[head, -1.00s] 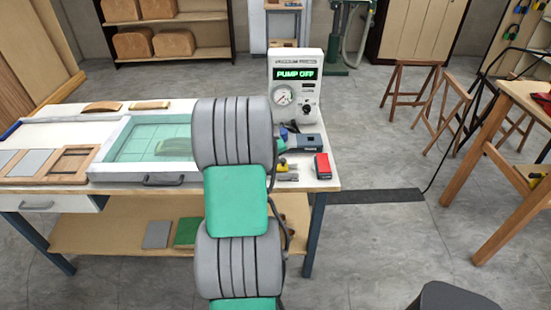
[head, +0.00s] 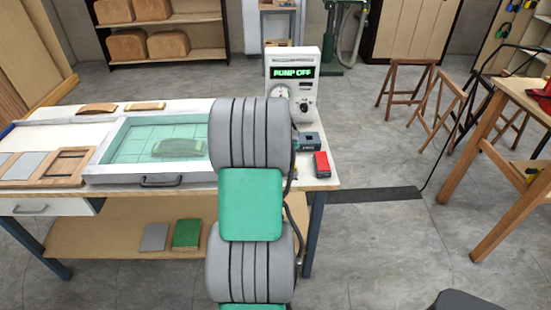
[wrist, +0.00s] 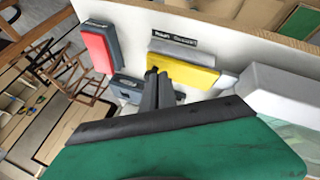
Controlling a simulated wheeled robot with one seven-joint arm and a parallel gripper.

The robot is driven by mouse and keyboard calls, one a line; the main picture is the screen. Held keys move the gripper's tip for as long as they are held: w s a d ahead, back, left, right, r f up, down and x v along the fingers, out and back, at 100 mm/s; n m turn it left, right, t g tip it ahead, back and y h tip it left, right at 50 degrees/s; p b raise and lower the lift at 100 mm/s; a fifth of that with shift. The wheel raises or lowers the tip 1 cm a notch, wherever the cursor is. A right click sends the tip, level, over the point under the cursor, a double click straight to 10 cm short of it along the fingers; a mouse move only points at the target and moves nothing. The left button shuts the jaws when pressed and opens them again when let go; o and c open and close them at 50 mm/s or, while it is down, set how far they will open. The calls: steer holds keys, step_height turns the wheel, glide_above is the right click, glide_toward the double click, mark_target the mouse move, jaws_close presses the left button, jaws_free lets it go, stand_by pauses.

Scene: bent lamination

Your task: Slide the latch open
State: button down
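In the wrist view a yellow block (wrist: 183,75) lies against a grey metal piece (wrist: 218,82) on the white bench top, beside a small dark label; this looks like the latch, though I cannot be sure. My gripper (wrist: 157,76) has its dark fingers close together, apparently shut with nothing between them. The fingertips are at the left end of the yellow block in the picture; I cannot tell whether they touch it.
A red-topped dark box (head: 321,164) stands at the bench's right end, also in the wrist view (wrist: 97,46). The pump unit (head: 303,80) reads "PUMP OFF". A glass-topped frame with a black handle (head: 160,181) lies left of my arm.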

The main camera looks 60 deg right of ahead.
steer(key=w+a+r+b, duration=0.1)
steer(key=a+r, duration=0.7)
steer(key=r, duration=0.1)
steer(key=shift+a, duration=0.4)
steer(key=shift+w, duration=0.1)
steer(key=s+a+f+m+g+y, duration=0.1)
steer(key=s+a+f+m+y, duration=0.2)
steer(key=a, duration=0.4)
steer(key=a+f+y, duration=0.2)
steer(key=a+f, duration=0.3)
steer(key=a, duration=0.2)
steer(key=w+a+r+n+t, duration=0.1)
steer(key=w+a+r+n, duration=0.1)
steer(key=a, duration=0.9)
steer(key=w+a+r+n+t+y, duration=0.1)
steer(key=w+a+r+n, duration=0.2)
steer(key=a, duration=0.7)
steer(key=w+a+r+n+t, duration=0.1)
steer(key=w+a+r+n, duration=0.2)
steer(key=a, duration=0.8)
steer(key=n, duration=0.2)
steer(key=shift+w+a+n+t+y, duration=0.3)
steer(key=shift+n+y, duration=0.1)
